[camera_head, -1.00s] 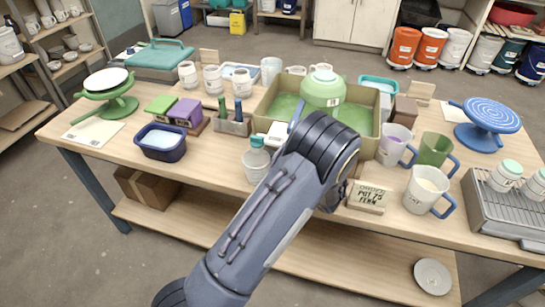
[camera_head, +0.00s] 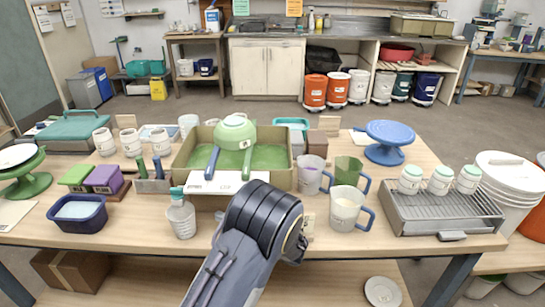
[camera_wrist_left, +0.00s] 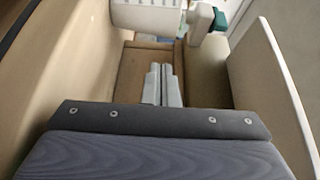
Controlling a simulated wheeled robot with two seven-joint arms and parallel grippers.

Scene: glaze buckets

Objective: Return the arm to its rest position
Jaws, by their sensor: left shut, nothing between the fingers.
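My left arm (camera_head: 252,235) reaches up from the bottom of the head view, in front of the table's front edge. Its gripper is mostly hidden behind the arm there. In the left wrist view the left gripper's two grey fingers (camera_wrist_left: 163,84) are together, with nothing between them. Pale tan surfaces lie around the fingers in that view, and I cannot tell which things they belong to. My right gripper is in neither view.
A green-filled basin (camera_head: 183,164) with a green pot (camera_head: 234,132) stands behind the arm. A drying rack (camera_head: 440,214) stands at right. Bare tabletop (camera_head: 135,225) shows at front left.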

